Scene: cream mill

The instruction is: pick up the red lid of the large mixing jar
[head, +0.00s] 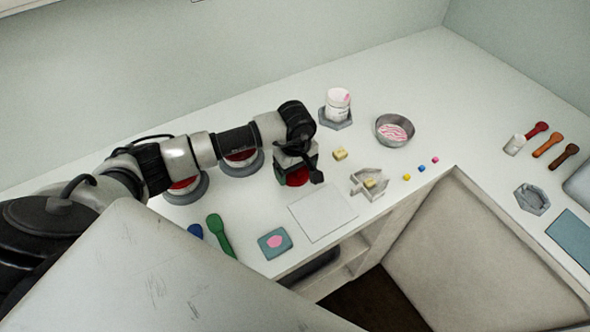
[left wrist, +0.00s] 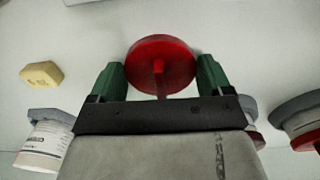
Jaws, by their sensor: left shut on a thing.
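The red lid (head: 298,177) is a round disc with a small raised grip. It shows clearly in the left wrist view (left wrist: 176,62), between the green fingers of my left gripper (left wrist: 160,76). In the head view my left gripper (head: 297,168) is shut on it, above the counter behind the white sheet. My right gripper is out of view.
Two round grey stands with red (head: 241,168) (head: 188,196) sit under my left arm. A metal bowl (head: 394,130) with pink stripes stands to the right. A yellow block (head: 340,154), a small tray (head: 370,190) and a white sheet (head: 322,214) lie near the gripper.

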